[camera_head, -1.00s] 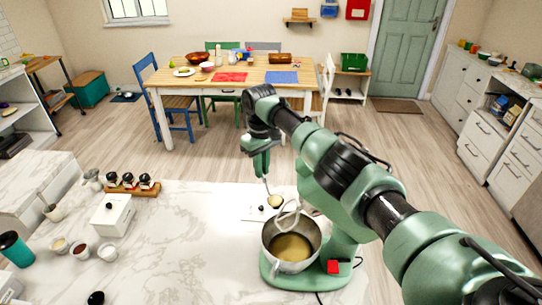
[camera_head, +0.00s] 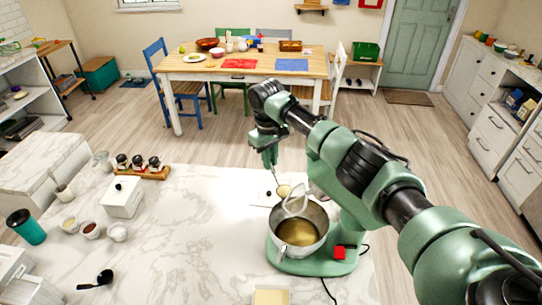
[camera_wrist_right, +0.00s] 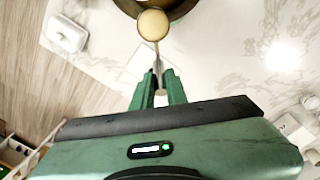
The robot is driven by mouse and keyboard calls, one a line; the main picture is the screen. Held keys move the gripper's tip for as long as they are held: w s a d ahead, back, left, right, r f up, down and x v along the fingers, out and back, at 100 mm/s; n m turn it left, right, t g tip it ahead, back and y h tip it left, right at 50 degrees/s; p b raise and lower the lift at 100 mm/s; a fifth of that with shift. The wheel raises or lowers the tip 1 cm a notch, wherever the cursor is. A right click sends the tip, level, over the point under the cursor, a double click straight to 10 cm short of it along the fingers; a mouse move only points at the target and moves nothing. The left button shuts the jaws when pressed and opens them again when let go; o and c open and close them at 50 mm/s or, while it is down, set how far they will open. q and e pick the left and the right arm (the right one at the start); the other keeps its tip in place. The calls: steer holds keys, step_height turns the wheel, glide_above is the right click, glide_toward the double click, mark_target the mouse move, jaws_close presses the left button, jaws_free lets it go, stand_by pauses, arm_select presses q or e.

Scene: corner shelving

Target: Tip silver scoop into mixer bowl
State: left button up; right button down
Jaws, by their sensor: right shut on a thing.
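The silver scoop (camera_head: 284,191) holds pale beige content. My right gripper (camera_head: 270,156) is shut on its handle and holds it at the far side of the mixer bowl. In the right wrist view, the scoop's round filled head (camera_wrist_right: 153,25) points away from my gripper (camera_wrist_right: 158,80) and overlaps the dark bowl rim at the top edge. The steel mixer bowl (camera_head: 284,247) contains yellowish-brown batter, with a pale beater above it. The scoop looks level and still full. Its height above the rim is hard to judge. My left gripper is out of view.
The green mixer (camera_head: 345,222) stands right of the bowl, close to my arm. A white lidded box (camera_head: 122,198), small cups (camera_head: 92,231), a teal tumbler (camera_head: 27,228) and a black spoon (camera_head: 97,281) lie to the left. The marble counter between them and the mixer is clear.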

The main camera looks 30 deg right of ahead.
steer(key=s+a+f+t+h+b, duration=0.6)
steer(key=s+a+f+t+h, duration=0.2)
steer(key=t+h, duration=0.5)
steer(key=shift+s+a+h+b, duration=0.3)
steer(key=shift+s+a+h, duration=0.1)
steer(key=shift+s+a, duration=1.05)
stand_by(0.7)
